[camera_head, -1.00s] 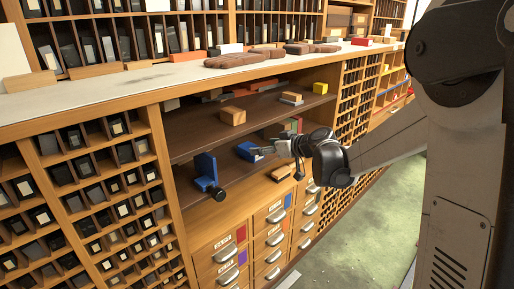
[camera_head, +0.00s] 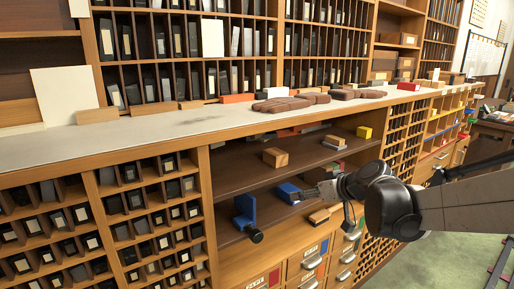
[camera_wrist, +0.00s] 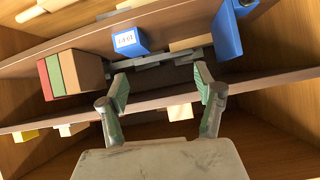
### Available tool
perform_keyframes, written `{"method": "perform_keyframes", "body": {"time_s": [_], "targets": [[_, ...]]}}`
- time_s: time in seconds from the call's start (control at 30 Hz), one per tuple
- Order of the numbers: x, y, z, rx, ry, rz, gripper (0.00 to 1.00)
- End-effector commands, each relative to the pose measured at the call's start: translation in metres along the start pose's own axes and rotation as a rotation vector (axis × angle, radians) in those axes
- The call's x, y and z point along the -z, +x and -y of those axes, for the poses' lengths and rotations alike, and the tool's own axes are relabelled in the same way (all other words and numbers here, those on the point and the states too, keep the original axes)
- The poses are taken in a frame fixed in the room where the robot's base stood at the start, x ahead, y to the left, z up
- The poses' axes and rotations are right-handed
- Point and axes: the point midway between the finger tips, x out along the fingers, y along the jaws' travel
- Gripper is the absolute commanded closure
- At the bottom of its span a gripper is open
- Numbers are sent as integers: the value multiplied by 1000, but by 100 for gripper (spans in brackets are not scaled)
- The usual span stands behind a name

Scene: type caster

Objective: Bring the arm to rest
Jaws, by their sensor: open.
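My gripper (camera_head: 311,193) reaches in from the right at the front of the open shelf bay, beside a small blue block (camera_head: 288,192). The wrist view shows my gripper (camera_wrist: 160,76) with its two fingers apart and nothing between them. The blue block (camera_wrist: 129,41), with a white label, is just beyond the left finger there. I cannot tell whether the gripper touches it. My dark wrist and grey arm extend to the right edge of the head view.
A blue angled piece (camera_head: 245,210) stands left on the lower shelf. A tan block (camera_head: 275,157) and a yellow block (camera_head: 364,132) sit on the shelf above. Labelled drawers (camera_head: 305,262) lie below. The pale countertop (camera_head: 190,123) holds brown blocks (camera_head: 282,104). Green floor is open at lower right.

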Motion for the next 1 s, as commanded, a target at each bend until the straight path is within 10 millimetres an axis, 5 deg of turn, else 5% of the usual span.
{"method": "perform_keyframes", "body": {"time_s": [0.5,1.0], "targets": [[-49,-130,79,-148,150,225,34],[-125,-231,115,-369,275,343,34]]}}
